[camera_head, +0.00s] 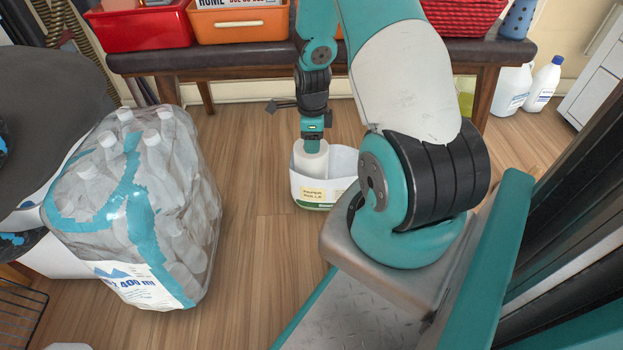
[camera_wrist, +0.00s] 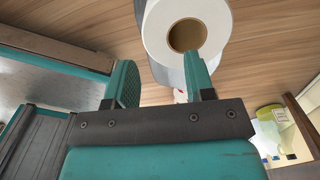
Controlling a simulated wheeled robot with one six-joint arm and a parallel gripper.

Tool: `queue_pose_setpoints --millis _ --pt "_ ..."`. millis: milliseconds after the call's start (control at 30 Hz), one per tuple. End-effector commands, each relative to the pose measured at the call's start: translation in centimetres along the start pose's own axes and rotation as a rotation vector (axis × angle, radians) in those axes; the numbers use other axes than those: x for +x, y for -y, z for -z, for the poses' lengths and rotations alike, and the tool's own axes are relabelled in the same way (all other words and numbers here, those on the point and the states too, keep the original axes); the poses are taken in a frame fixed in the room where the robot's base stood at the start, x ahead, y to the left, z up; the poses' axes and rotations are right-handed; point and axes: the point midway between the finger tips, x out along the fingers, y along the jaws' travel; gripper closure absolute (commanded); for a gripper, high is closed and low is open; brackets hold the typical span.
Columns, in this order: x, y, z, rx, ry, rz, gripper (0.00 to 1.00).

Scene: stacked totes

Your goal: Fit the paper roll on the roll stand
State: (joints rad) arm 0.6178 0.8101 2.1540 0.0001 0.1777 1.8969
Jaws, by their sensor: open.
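A white paper roll (camera_head: 311,162) stands upright in a white bin (camera_head: 343,193) labelled for paper rolls, on the floor. In the wrist view the end of the roll (camera_wrist: 157,32) shows its brown hollow core. My gripper (camera_head: 312,146) is just above the roll, pointing down. In the wrist view my gripper (camera_wrist: 160,62) is open and empty. Its right fingertip overlaps the lower edge of the core opening; its left finger is outside the roll, to the left. I cannot tell whether a finger touches the roll. The roll stand is not seen in either view.
A bench (camera_head: 240,55) with a red bin (camera_head: 140,26) and an orange bin (camera_head: 238,22) stands behind. A large wrapped bottle pack (camera_head: 140,205) is at left. White jugs (camera_head: 512,90) stand at the back right. The wooden floor between pack and bin is clear.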

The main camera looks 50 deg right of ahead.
Motion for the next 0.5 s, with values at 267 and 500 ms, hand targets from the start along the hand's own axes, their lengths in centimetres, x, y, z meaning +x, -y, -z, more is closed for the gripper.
queue_pose_setpoints --millis 267,500 --pt "2.4 0.1 -0.2 -0.001 0.000 0.001 0.51" --pt "5.3 0.2 -0.3 -0.001 0.000 0.000 0.51"
